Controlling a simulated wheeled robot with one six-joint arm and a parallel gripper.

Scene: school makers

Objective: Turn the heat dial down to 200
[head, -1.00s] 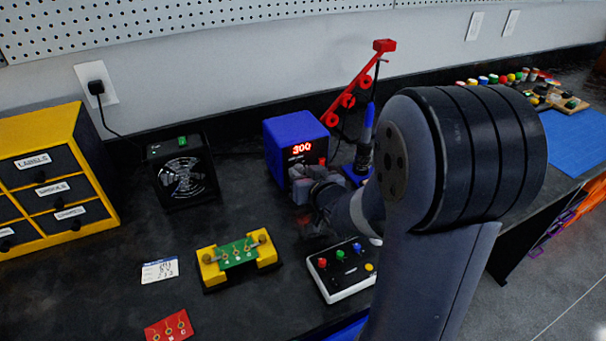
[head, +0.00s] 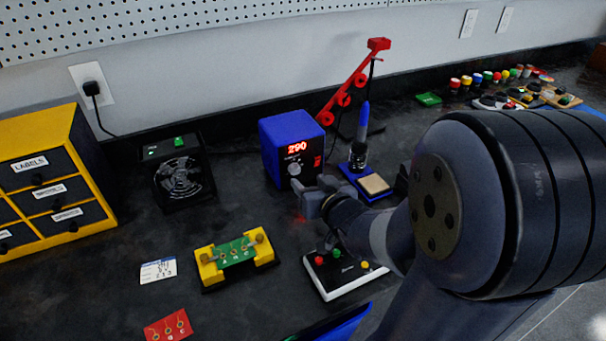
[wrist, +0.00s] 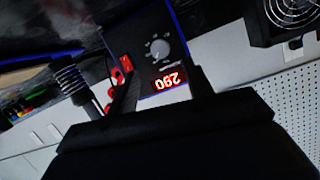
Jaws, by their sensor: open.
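The blue soldering station (head: 290,145) stands on the dark bench near the wall. Its red display (head: 297,147) reads 290. The grey heat dial (head: 295,168) is on the front face below the display, and it also shows in the wrist view (wrist: 160,48). A red switch (wrist: 126,63) sits beside the dial. My gripper (head: 312,198) is in front of and below the station, apart from the dial. In the wrist view its two dark fingers (wrist: 158,92) are spread, with nothing between them touching the dial. The gripper is open and empty.
A soldering iron in its stand (head: 360,160) is right of the station. A fan box (head: 178,170) stands to the left. A yellow board holder (head: 236,258) and a white button box (head: 338,272) lie in front.

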